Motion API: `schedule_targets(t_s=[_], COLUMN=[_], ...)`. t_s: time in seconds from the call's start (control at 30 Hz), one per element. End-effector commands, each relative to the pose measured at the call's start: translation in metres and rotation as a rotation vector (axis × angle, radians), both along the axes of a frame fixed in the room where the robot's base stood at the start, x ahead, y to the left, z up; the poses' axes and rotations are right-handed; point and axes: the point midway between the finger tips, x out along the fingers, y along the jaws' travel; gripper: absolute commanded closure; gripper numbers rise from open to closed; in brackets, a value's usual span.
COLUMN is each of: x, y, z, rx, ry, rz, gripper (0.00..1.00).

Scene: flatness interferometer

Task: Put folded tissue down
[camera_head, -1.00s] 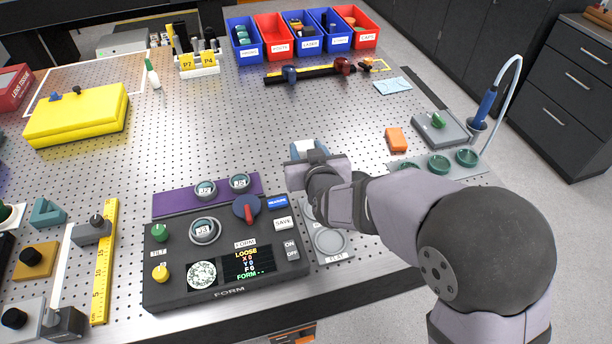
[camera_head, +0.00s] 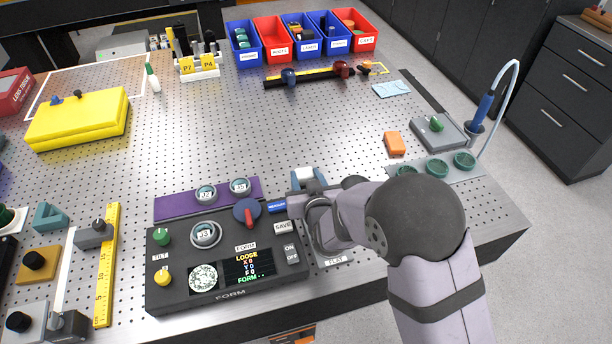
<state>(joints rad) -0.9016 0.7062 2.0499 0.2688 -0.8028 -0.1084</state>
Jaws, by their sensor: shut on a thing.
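My gripper (camera_head: 309,180) is low over the right end of the FORM console, close to the FLAT plate (camera_head: 334,257).
The dark FORM console (camera_head: 225,290) is left of my wrist. An orange block (camera_head: 394,144), a grey device (camera_head: 440,130) and green round caps (camera_head: 437,167) are on the right. A pale blue sheet (camera_head: 391,89) lies farther back. The perforated table centre is clear.

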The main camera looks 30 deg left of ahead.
Motion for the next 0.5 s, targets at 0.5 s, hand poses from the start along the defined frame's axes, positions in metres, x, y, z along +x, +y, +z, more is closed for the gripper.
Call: schedule_targets(t_s=[0.5], x=[0.0], y=[0.0001], z=[-0.0043], rx=[0.001], ry=[-0.001], rz=[0.0], gripper=[0.48])
